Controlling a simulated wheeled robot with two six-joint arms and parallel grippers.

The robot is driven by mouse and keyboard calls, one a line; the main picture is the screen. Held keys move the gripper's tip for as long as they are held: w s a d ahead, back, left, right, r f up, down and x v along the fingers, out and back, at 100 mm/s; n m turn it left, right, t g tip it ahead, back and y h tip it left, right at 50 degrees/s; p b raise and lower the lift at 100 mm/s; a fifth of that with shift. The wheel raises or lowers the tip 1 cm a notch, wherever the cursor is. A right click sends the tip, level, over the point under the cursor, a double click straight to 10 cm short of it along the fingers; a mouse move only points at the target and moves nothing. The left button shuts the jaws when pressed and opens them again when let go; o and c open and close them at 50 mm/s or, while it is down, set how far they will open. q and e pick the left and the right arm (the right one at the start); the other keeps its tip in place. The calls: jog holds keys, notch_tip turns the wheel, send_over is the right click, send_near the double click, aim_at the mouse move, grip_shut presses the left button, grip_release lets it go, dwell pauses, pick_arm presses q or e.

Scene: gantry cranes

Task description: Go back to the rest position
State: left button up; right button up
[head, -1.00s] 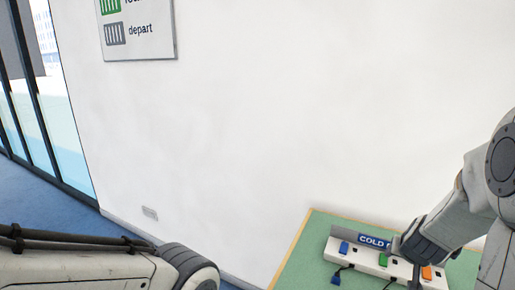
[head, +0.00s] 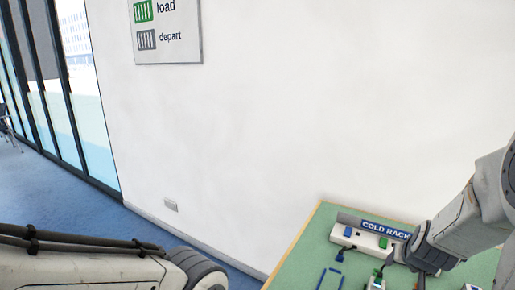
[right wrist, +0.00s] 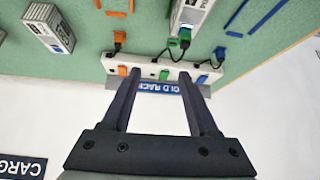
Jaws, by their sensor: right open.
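My right gripper (right wrist: 153,76) is open and empty, with its two dark fingers spread above the cold rack. It shows in the head view as a dark shape (head: 428,257) at the right end of the arm, hiding part of the rack. The cold rack (head: 372,237) is a white strip with a blue "COLD RACK" sign and coloured sockets, on a green table (head: 312,240). It also shows upside down in the right wrist view (right wrist: 143,67), with cables at its sockets. In the head view only my left arm's links show at lower left; the left gripper is out of view.
The right wrist view shows small grey-white containers (right wrist: 48,30), one (right wrist: 193,14) near the green plug (right wrist: 184,36). A white wall stands behind the table, with a load/depart sign (head: 166,30). Blue floor (head: 70,215) and windows are at left.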

jog(key=s+a+r+n+g+y+p, duration=0.1)
jog(key=s+a+r+n+y+p, duration=0.15)
jog(key=a, duration=0.75)
jog(key=s+a+r+n+g+y+p, duration=0.1)
jog(key=s+a+r+n+y+p, duration=0.15)
jog(key=a, duration=0.85)
jog(key=s+a+r+n+g+p, duration=0.2)
jog(key=s+a, duration=0.3)
jog(key=s, duration=0.4)
jog(key=s+a+r+n+g+p, duration=0.2)
jog(key=s+a+r+n, duration=0.2)
jog(key=s, duration=0.5)
jog(key=shift+s+a+n+g+h, duration=0.35)
jog(key=shift+a+n, duration=0.2)
jog(key=shift+n, duration=0.25)
jog(key=shift+w+r, duration=0.1)
